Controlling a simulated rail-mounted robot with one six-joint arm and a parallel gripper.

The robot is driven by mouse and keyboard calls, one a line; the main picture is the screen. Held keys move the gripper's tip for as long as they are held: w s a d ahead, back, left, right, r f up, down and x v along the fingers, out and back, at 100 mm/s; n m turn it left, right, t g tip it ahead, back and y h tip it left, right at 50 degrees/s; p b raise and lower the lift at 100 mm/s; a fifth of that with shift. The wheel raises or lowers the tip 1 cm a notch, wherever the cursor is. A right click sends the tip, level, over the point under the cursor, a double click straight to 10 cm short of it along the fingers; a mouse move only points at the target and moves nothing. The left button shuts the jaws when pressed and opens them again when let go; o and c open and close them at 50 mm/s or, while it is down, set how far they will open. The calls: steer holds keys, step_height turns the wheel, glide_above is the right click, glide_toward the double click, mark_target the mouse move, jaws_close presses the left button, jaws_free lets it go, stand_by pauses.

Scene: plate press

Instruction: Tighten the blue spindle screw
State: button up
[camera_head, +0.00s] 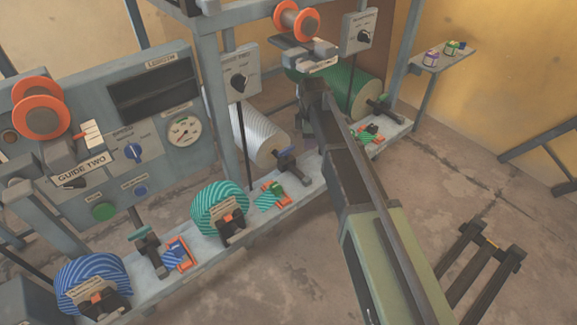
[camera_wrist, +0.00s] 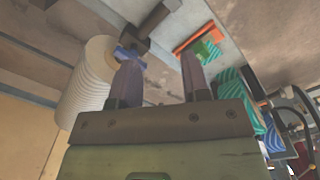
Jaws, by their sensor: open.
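The blue spindle screw (camera_head: 287,152) is a small blue cross-handle on a dark block, at the front end of the white ribbed roll (camera_head: 262,138). In the wrist view the blue screw (camera_wrist: 131,52) shows just beyond the tip of the left finger, with its dark block behind it. My gripper (camera_wrist: 158,60) is open, with nothing between its two fingers. I cannot tell whether the left finger touches the screw.
An orange holder with a green block (camera_head: 277,190) sits beside the screw, and shows near the right finger in the wrist view (camera_wrist: 207,48). A teal striped roll (camera_head: 219,207) stands left of it. A green roll (camera_head: 352,90) lies to the right.

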mark_target(286, 148)
steer(key=w+a+n, duration=0.7)
steer(key=a, duration=0.1)
steer(key=f+b, duration=1)
steer(key=f, duration=0.1)
steer(key=shift+s+d+b, duration=0.15)
steer(key=shift+d+b, duration=0.05)
steer(key=shift+b, duration=0.2)
steer(key=shift+r, duration=0.2)
jaws_close()
